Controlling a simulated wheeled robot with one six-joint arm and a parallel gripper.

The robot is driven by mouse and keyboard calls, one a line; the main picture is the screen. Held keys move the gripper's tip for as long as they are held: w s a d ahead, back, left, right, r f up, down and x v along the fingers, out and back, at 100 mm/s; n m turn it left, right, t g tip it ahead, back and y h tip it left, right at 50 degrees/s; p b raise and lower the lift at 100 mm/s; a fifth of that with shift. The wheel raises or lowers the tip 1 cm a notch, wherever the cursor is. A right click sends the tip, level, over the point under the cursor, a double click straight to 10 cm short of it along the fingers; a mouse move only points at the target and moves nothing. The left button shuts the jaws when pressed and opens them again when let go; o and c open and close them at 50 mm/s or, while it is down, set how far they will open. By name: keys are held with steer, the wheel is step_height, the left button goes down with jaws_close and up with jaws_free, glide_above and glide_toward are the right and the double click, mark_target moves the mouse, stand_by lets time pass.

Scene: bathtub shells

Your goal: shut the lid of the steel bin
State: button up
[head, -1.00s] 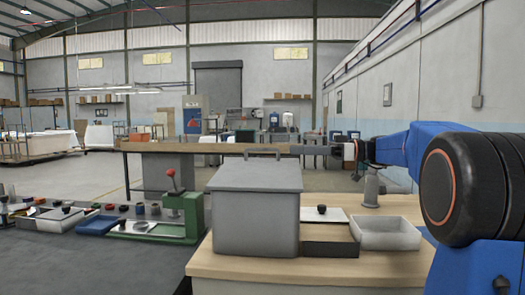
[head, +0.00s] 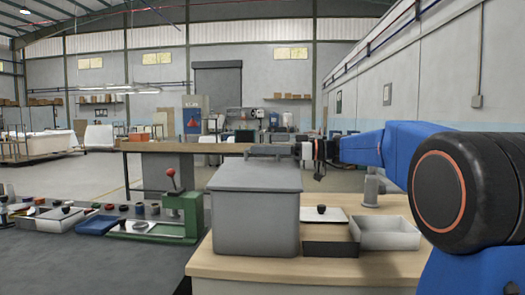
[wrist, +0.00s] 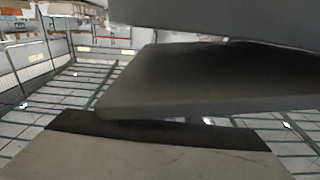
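The steel bin (head: 256,224) is a grey box at the front of the wooden table. Its grey lid (head: 254,178) lies over the top and looks nearly flat; I cannot tell whether its far edge meets the rim. My gripper (head: 268,151) reaches in from the right, just above or at the far edge of the lid. The lid's handle is not distinguishable behind it. In the wrist view, large dark surfaces fill the upper part and a pale grey panel (wrist: 150,158) fills the bottom. The opening between my fingertips is not clear.
A green press with a red knob (head: 183,207) stands to the left. A long bench top (head: 185,147) runs behind.

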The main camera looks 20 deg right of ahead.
mark_target(248, 159)
jaws_close()
steer(key=shift+w+d+f+m, duration=0.1)
steer(key=shift+w+f+m, duration=0.1)
steer(key=shift+f+m, duration=0.45)
steer(key=shift+w+d+f+m, duration=0.1)
steer(key=shift+w+f+m, duration=0.15)
steer(key=shift+f, duration=0.7)
jaws_free()
steer(key=shift+s, duration=0.1)
steer(key=v, duration=1.7)
steer(key=shift+d, duration=0.2)
